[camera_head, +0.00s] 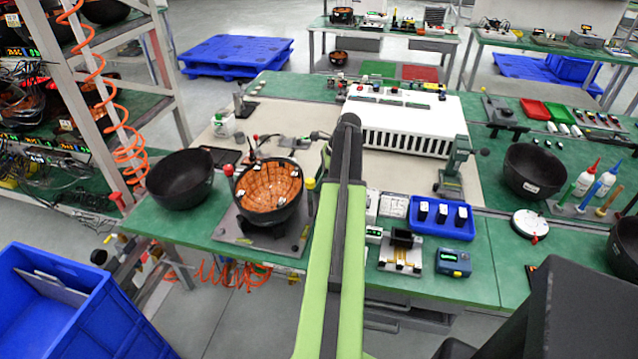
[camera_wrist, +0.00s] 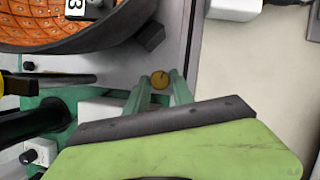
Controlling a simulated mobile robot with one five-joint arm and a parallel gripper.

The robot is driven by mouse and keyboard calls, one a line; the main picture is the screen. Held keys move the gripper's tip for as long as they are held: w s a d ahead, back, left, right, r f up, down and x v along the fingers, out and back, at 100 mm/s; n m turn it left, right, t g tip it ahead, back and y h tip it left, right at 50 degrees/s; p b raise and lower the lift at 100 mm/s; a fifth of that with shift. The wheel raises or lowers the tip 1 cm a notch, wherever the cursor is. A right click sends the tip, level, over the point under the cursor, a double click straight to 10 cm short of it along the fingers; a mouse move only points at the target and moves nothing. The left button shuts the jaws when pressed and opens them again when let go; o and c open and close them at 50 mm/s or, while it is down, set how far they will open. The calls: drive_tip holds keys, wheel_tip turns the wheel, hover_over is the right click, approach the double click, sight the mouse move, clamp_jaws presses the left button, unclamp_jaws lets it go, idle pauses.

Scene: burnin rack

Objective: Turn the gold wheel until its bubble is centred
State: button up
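In the wrist view the small round gold wheel (camera_wrist: 159,79), with a dark mark on its face, sits on a pale grey plate (camera_wrist: 178,40). My gripper (camera_wrist: 160,77) has its two green fingers on either side of the wheel, their tips level with it in the picture. Whether they touch it or stand just clear cannot be told. No bubble can be made out. In the head view my arm hides the gripper and the wheel. A black bowl with an orange tiled inside (camera_head: 268,188) stands on a grey plate left of my arm.
The bowl's dark rim (camera_wrist: 95,42) is close at upper left in the wrist view. A black cylinder (camera_wrist: 30,122) lies at left. In the head view a plain black bowl (camera_head: 180,180) is left, and a blue tray (camera_head: 441,230) and a white slotted unit (camera_head: 400,140) are right.

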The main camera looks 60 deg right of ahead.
clamp_jaws()
drive_tip(key=shift+n, duration=0.5)
drive_tip(key=o, duration=0.5)
unclamp_jaws()
